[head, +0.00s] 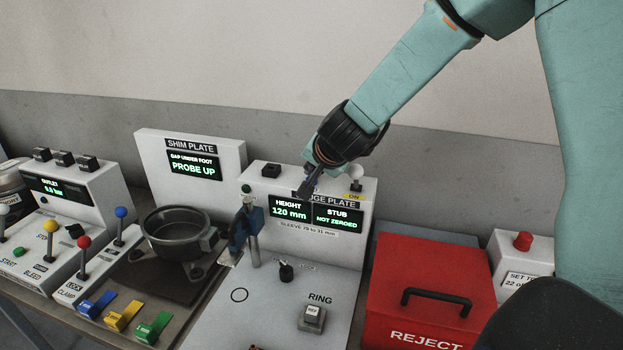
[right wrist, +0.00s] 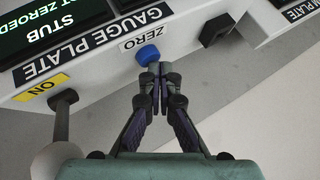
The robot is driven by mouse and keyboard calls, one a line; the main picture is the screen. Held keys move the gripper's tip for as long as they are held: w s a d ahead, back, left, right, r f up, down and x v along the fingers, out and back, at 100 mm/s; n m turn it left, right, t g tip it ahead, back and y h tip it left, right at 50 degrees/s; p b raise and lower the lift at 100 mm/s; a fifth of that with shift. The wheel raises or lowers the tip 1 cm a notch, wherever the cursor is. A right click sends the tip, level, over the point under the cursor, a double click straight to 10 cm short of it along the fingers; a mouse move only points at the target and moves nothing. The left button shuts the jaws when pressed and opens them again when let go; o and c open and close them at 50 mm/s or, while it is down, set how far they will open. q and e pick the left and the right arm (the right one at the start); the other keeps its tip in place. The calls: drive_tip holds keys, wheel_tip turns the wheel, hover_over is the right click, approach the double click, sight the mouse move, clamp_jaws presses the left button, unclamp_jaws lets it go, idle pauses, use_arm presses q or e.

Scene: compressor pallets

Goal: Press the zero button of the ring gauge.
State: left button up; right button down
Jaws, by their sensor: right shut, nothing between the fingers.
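The gauge plate box (head: 258,180) stands in the middle of the bench. Its display (head: 338,215) reads height 120 mm and stub NOT ZEROED. In the right wrist view a blue button (right wrist: 149,55) sits beside the label ZERO (right wrist: 134,43). In the head view this button is hidden behind my gripper. My right gripper (head: 306,190) reaches down to the box's top edge. It is shut and empty, and in the right wrist view its fingertips (right wrist: 157,73) are right at the blue button. I cannot tell whether they touch it. My left gripper is out of view.
A lever with a pale ball (head: 356,172), marked ON, stands right of the gripper, and a black knob (head: 271,171) left. A blue clamp on a post (head: 245,225) rises in front. A red reject box (head: 420,285) is at right.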

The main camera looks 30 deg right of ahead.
drive_tip(key=shift+f, duration=0.3)
drive_tip(key=shift+r, duration=0.1)
idle(0.4)
drive_tip(key=shift+r+p, duration=0.9)
drive_tip(key=shift+p, duration=0.05)
wheel_tip(320, 180, up, 5)
drive_tip(key=p, duration=0.5)
idle(0.5)
drive_tip(key=shift+f, duration=0.1)
